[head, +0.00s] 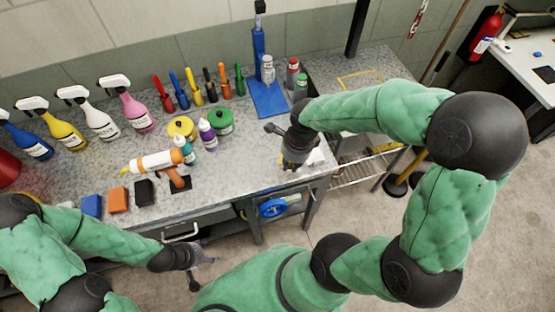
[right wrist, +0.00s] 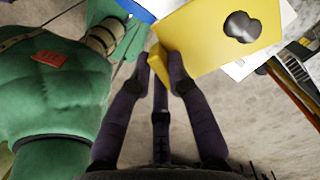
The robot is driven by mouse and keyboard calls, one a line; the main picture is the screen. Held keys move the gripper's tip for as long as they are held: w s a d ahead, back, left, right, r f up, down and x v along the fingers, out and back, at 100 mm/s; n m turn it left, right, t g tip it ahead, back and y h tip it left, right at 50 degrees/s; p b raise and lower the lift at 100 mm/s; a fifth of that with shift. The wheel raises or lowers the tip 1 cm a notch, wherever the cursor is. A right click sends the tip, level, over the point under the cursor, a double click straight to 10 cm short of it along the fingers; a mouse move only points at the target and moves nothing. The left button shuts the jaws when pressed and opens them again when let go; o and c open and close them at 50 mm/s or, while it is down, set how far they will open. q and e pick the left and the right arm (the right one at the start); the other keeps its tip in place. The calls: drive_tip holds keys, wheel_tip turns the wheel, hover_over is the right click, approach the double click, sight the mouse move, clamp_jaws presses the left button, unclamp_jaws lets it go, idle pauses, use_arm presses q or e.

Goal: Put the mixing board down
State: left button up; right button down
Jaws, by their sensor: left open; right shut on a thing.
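The mixing board (right wrist: 215,38) is a flat yellow plate with a dark grey blob on it, seen in the right wrist view. My right gripper (right wrist: 160,62) is shut on its near edge. In the head view my right gripper (head: 296,152) is by the right front corner of the grey speckled table (head: 235,165) and mostly hides the board. My left gripper (head: 200,262) is open and empty, in front of the table and low.
A yellow outline (head: 360,78) marks a grey surface at the back right. Spray bottles (head: 93,115), several coloured-handled tools and a blue stand (head: 268,95) line the table's back. An orange-and-white tube (head: 158,160) lies near the middle.

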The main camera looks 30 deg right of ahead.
hover_over(276, 165)
drive_tip(key=s, duration=0.1)
drive_tip(key=f, duration=0.3)
drive_tip(key=f+b, duration=0.1)
drive_tip(key=f, duration=0.2)
drive_tip(key=shift+s+d, duration=0.1)
drive_tip(key=shift+s, duration=0.1)
drive_tip(key=shift+w+f, duration=0.65)
drive_tip(key=shift+f, duration=0.15)
drive_tip(key=shift+d+f, duration=0.1)
drive_tip(key=shift+f, duration=1.45)
drive_tip(key=shift+b, duration=0.35)
drive_tip(key=c, duration=1.6)
unclamp_jaws()
drive_tip(key=shift+f, duration=0.15)
drive_tip(key=o, duration=0.4)
